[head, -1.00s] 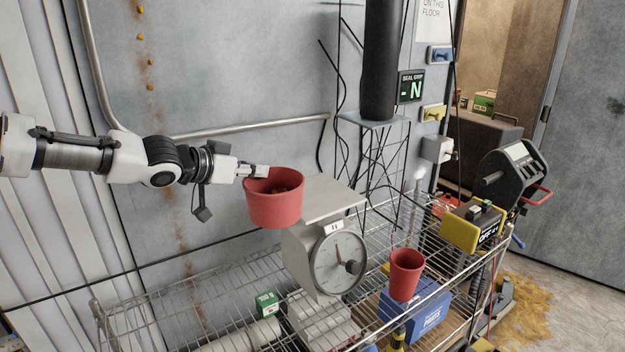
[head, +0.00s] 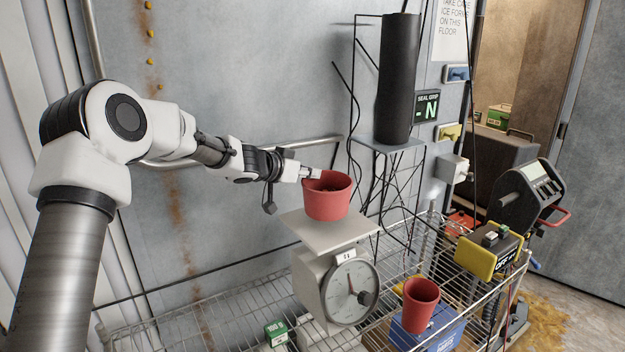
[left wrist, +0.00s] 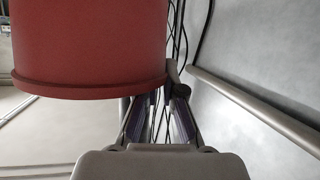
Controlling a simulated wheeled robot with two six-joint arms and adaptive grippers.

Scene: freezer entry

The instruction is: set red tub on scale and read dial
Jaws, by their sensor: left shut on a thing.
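The larger red tub (head: 329,203) is upright, over the pan (head: 312,234) of the grey scale (head: 310,278). I cannot tell whether its base touches the pan. My left gripper (head: 312,174) is shut on the tub's rim at its left side. Something dark is inside the tub. In the left wrist view the tub (left wrist: 85,40) fills the upper left. The scale's round dial (head: 351,290) faces forward; its needle points roughly up, and its figures are too small to read. My right gripper is not in view.
A wire rack (head: 240,303) carries the scale. A smaller red tub (head: 420,303) stands at a blue box (head: 440,335) right of the dial. A black cylinder (head: 397,80) stands on a wire stand behind. A green-and-white box (head: 276,333) sits low left of the scale.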

